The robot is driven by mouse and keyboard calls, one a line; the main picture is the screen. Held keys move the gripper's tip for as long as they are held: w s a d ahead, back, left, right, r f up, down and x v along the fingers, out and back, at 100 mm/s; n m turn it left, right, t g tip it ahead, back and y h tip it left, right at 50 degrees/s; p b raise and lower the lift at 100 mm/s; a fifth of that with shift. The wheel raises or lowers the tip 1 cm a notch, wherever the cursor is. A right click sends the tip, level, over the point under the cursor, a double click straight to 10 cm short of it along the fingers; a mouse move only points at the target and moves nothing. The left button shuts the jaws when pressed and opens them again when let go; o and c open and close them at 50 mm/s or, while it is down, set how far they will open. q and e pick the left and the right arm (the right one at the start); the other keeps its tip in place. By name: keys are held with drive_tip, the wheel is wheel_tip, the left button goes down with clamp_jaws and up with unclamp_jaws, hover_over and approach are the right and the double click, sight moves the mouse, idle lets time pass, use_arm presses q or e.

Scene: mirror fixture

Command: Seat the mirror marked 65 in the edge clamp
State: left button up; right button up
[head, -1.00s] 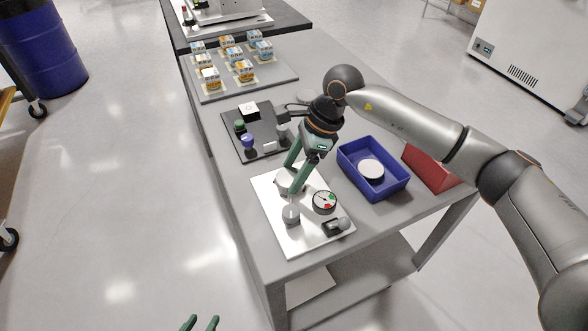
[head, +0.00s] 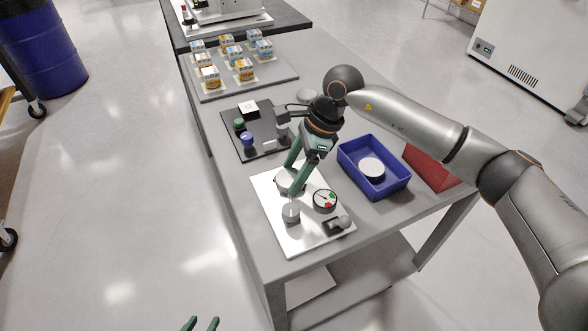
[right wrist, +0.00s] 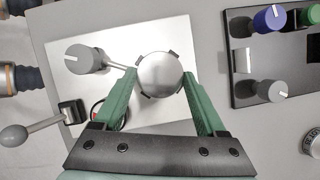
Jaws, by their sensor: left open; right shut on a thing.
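My right gripper (right wrist: 159,82) is shut on a round silver mirror (right wrist: 160,74), with one finger on each side of its rim. I cannot read any mark on the mirror. Dark tabs of the edge clamp (right wrist: 144,96) show around the mirror's rim, over the white plate (right wrist: 183,30). I cannot tell whether the mirror rests fully down between them. In the head view my right gripper (head: 289,184) is low over the back left part of the white plate (head: 312,238) and hides most of the mirror. My left gripper (head: 201,323) is open and empty at the bottom edge, away from the table.
On the plate are a grey knob (head: 291,212), a dial with red and green marks (head: 324,200) and a ball-ended lever (head: 342,223). A blue tray (head: 354,182) holds a pale disc (head: 371,169). A black panel (head: 249,151) with knobs and a board of small boxes (head: 211,92) lie behind.

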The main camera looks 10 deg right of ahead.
drive_tip(key=shift+f+b, duration=0.2)
drive_tip(key=shift+b, duration=0.1)
idle(0.5)
drive_tip(key=o, duration=1.4)
drive_tip(key=shift+r+p, duration=0.75)
drive_tip(key=shift+r, duration=0.8)
drive_tip(key=shift+r+p, duration=1.1)
drive_tip(key=shift+r, duration=0.9)
drive_tip(key=shift+f, duration=0.1)
